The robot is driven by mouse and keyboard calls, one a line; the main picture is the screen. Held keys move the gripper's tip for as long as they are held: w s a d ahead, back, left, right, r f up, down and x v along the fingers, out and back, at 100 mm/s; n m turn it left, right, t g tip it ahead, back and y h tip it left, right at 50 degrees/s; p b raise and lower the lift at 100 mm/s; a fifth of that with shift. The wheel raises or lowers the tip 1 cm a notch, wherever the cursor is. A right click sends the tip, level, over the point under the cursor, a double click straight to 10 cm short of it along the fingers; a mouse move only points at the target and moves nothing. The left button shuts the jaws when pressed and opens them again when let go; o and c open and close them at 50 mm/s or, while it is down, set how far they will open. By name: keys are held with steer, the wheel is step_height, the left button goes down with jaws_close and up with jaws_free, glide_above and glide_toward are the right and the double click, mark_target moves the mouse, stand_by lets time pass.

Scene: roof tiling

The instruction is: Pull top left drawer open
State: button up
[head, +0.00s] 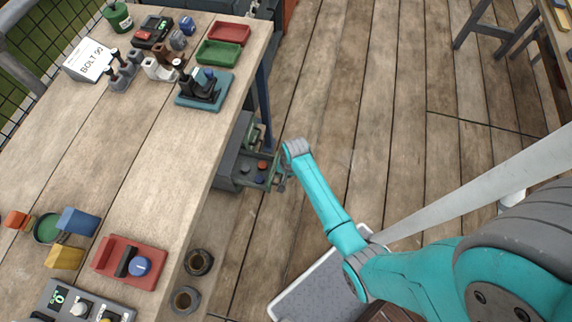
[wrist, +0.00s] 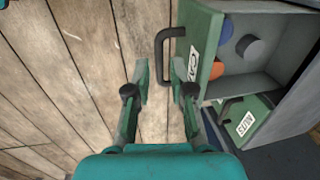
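A drawer unit (head: 228,168) stands under the workbench edge. One green-fronted drawer (wrist: 207,50) is pulled partly out, showing an orange, a blue and a dark round item inside. It also shows in the head view (head: 264,180). Its black U-shaped handle (wrist: 160,58) faces my gripper. My gripper (wrist: 161,72) is open, with one finger on each side of the handle's lower part; I cannot tell whether either finger touches it. In the head view my gripper is small and partly hidden by my wrist. A second green front (wrist: 245,120), labelled NAILS, has its own dark handle.
The wooden workbench (head: 150,150) carries red and green trays (head: 222,50), a teal tray with black parts (head: 205,90), a red tray (head: 130,262) and several small items.

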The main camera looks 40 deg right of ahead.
step_height(320, 180, up, 8)
steer(key=s, duration=0.1)
steer(key=shift+d, duration=0.45)
steer(key=shift+s, duration=0.1)
